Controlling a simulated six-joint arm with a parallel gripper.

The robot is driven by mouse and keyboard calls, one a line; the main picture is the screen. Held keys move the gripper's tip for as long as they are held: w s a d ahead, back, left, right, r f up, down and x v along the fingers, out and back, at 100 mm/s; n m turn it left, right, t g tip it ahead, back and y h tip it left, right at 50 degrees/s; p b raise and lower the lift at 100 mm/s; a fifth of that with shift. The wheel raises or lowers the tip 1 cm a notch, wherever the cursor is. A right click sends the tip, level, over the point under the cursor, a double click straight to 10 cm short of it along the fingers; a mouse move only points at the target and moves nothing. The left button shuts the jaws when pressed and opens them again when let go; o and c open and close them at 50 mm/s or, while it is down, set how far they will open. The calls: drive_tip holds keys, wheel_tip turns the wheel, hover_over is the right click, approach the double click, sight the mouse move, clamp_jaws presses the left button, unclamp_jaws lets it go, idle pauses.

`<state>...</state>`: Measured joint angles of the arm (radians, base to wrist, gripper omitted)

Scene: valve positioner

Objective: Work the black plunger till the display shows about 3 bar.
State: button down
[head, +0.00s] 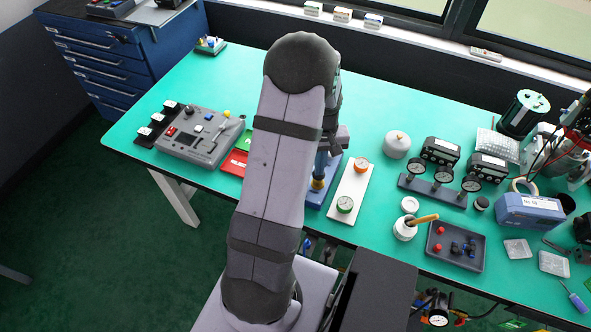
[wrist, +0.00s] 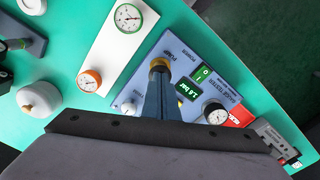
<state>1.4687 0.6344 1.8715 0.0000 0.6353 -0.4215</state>
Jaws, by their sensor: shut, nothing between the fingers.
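The blue-grey gauge tester (wrist: 172,45) lies under my gripper in the wrist view; in the head view only a strip of it (head: 314,200) shows beside my arm. Its green display (wrist: 188,90) reads about 1.6 or 1.8 bar, the middle digit being small. A brass fitting (wrist: 159,64) stands on the tester at my fingertips. My gripper (wrist: 160,78) is shut, with its blue fingers together and pointing down at the fitting. I cannot tell whether the fingertips touch anything.
A grey control box (head: 200,138) stands to the left.

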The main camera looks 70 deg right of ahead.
drive_tip(key=shift+f+b, duration=0.3)
drive_tip(key=shift+f, duration=0.3)
drive_tip(key=shift+r, duration=0.1)
drive_tip(key=shift+r+p, duration=1.55)
drive_tip(key=shift+r, duration=0.15)
drive_tip(key=shift+f, duration=0.2)
drive_tip(key=shift+f+b, duration=0.5)
drive_tip(key=shift+f, duration=0.05)
drive_tip(key=shift+a+f+b, duration=0.1)
drive_tip(key=shift+f+b, duration=0.4)
drive_tip(key=shift+f, duration=0.3)
idle(0.6)
drive_tip(key=shift+r+p, duration=1.2)
drive_tip(key=shift+r, duration=0.3)
drive_tip(key=shift+r, duration=0.15)
